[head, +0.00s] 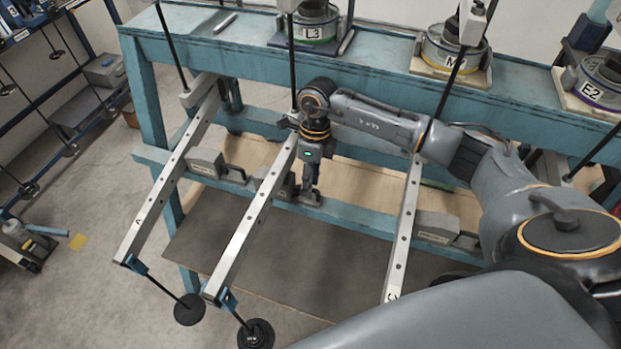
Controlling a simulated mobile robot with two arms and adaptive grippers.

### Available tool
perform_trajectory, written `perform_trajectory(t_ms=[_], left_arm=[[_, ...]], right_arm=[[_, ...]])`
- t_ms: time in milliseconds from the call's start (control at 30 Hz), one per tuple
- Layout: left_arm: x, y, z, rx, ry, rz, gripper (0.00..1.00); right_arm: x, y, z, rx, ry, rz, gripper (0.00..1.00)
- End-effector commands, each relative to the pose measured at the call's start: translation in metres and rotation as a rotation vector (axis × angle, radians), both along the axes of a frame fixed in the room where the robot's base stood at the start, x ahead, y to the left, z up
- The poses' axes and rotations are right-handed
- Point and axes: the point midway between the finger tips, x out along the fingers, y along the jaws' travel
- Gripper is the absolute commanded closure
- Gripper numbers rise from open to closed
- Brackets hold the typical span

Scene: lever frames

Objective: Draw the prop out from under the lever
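Three long pale levers slope down toward the front: lever A (166,187) at left, a middle lever (251,219) whose letter I cannot read, and lever C (403,227) at right. A grey block-like prop (272,181) is at the middle lever on the blue cross rail. Similar props are at lever A (206,162) and at lever C (437,227). My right gripper (309,192) points down just right of the middle lever, at the handle end of its prop. Its fingers look close together, but whether they grip the handle is unclear. My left gripper is not in view.
The blue frame's top shelf (240,52) carries round weights or tins labelled L3 (316,24), M (454,50) and E2 (600,80). Dark round weights (189,309) hang from the lever ends. A rack with hanging rods stands at left.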

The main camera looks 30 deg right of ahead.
Motion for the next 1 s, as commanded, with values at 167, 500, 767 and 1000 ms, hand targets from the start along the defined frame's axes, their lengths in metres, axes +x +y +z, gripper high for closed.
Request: perform_trajectory(t_ms=[167,500,767,1000], left_arm=[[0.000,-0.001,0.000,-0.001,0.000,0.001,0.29],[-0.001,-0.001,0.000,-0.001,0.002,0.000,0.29],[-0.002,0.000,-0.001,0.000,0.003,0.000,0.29],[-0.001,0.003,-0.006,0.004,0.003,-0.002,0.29]], right_arm=[[0.000,0.000,0.000,0.001,0.001,0.000,0.83],[0.000,0.000,0.000,0.001,0.001,0.000,1.00],[-0.031,-0.030,-0.002,-0.008,0.007,-0.002,1.00],[-0.068,-0.062,-0.002,-0.006,0.007,-0.002,1.00]])
